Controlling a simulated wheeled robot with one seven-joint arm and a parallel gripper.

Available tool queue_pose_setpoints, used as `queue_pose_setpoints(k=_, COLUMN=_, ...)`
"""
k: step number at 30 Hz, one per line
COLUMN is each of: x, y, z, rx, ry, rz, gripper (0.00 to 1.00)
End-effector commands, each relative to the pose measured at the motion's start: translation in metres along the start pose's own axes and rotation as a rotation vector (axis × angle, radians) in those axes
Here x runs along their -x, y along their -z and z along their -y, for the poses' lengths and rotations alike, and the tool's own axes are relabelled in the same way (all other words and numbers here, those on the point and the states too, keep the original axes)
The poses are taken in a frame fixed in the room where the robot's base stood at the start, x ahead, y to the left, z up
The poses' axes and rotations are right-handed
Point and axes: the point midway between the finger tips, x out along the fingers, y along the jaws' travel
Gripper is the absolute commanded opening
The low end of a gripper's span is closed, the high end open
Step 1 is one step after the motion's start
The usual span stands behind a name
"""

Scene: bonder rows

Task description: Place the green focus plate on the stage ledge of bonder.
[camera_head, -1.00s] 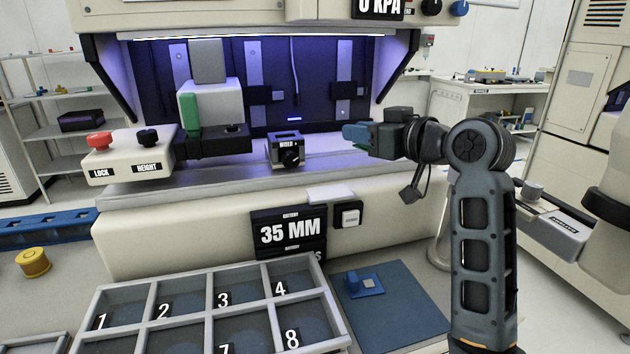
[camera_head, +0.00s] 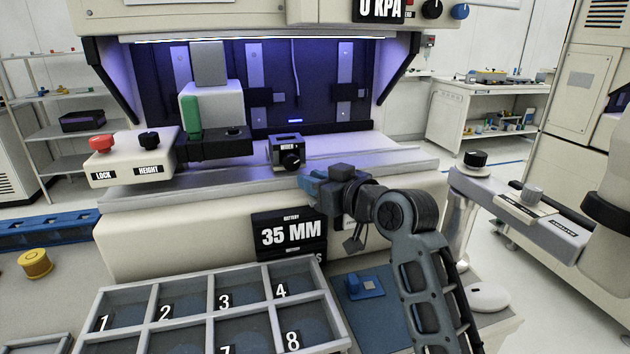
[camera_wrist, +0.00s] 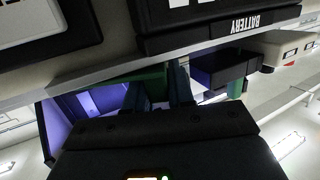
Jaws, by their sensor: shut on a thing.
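My gripper (camera_head: 310,186) is in front of the bonder, at the right part of its metal stage ledge (camera_head: 400,160). Its blue fingers point left. In the wrist view my gripper (camera_wrist: 158,85) is shut on the green focus plate (camera_wrist: 152,76), which shows as a dark green strip at the fingers. In the head view the plate is mostly hidden by the gripper. Whether the plate touches the ledge cannot be told. A small dark block labelled WIDER (camera_head: 287,152) with a knob stands on the ledge, just behind and left of my fingers.
A 35 MM display (camera_head: 290,232) sits on the bonder front, below my gripper. A numbered compartment tray (camera_head: 210,312) and a blue mat (camera_head: 375,318) with a small blue item lie in front. A green upright part (camera_head: 191,117) and LOCK/HEIGHT box (camera_head: 130,155) are at left.

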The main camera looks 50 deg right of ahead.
Motion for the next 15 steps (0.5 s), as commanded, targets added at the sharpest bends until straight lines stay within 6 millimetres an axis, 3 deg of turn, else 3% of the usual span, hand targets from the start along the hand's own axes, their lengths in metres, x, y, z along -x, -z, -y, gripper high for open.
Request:
queue_pose_setpoints(k=8, x=-0.0004, y=-0.0029, z=-0.0002, rx=0.000, ry=0.000, rz=0.000, gripper=0.00)
queue_pose_setpoints(k=9, x=-0.0004, y=-0.0031, z=-0.0003, rx=0.000, ry=0.000, rz=0.000, gripper=0.24)
queue_pose_setpoints(k=12, x=-0.0003, y=-0.0021, z=-0.0004, rx=0.000, ry=-0.001, rz=0.000, gripper=0.33)
queue_pose_setpoints(k=15, x=-0.0003, y=-0.0021, z=-0.0004, rx=0.000, ry=-0.001, rz=0.000, gripper=0.33)
